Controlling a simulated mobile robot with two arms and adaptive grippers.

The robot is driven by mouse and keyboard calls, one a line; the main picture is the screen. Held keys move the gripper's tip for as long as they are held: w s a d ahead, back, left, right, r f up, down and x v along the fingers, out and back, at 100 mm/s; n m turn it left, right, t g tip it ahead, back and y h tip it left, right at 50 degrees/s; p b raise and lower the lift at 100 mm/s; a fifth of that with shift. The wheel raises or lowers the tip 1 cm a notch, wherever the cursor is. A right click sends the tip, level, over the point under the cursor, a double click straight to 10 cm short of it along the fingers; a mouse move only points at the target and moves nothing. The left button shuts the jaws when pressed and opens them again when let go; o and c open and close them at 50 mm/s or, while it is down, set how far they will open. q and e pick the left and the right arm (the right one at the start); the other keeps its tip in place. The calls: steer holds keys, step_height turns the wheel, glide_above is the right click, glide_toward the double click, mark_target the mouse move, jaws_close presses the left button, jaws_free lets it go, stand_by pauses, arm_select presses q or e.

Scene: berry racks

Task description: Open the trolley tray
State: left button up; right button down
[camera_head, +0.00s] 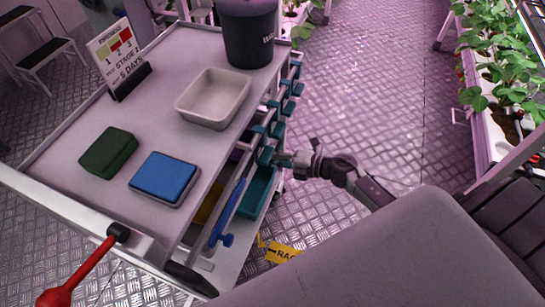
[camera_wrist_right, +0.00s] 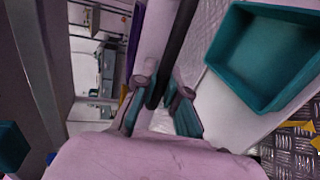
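The grey trolley (camera_head: 60,130) stands at the left of the head view. Teal trays and bins line its right side. A larger teal tray (camera_head: 257,192) sits low on that side and shows at the upper right of the wrist view (camera_wrist_right: 222,45). My right gripper (camera_head: 280,158) is at the trolley's right side, beside the teal bins. In the wrist view its fingers (camera_wrist_right: 160,92) are apart, on either side of a pale rail with a dark strip (camera_wrist_right: 178,40). Whether they touch the rail is unclear. My left gripper is not in view.
On the trolley top are a green box (camera_head: 108,152), a blue box (camera_head: 164,179), a pale bin (camera_head: 213,98), a dark bucket (camera_head: 247,38) and a sign (camera_head: 113,55). Plant racks (camera_head: 480,130) stand at right. The floor between is clear.

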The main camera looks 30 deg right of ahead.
stand_by(0.4)
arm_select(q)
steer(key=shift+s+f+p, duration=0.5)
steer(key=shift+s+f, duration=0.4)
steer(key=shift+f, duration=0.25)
arm_select(e)
steer(key=f+v, duration=0.2)
steer(key=v, duration=0.8)
steer(key=f+v, duration=0.2)
steer(key=v, duration=0.9)
steer(key=shift+s+d+f, duration=0.2)
steer(key=shift+s+d, duration=0.1)
steer(key=shift+s, duration=0.1)
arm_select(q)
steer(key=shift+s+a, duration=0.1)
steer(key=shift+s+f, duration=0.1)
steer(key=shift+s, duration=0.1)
arm_select(e)
steer(key=c, duration=1.2)
jaws_free()
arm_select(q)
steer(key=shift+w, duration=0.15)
arm_select(e)
steer(key=v, duration=1.2)
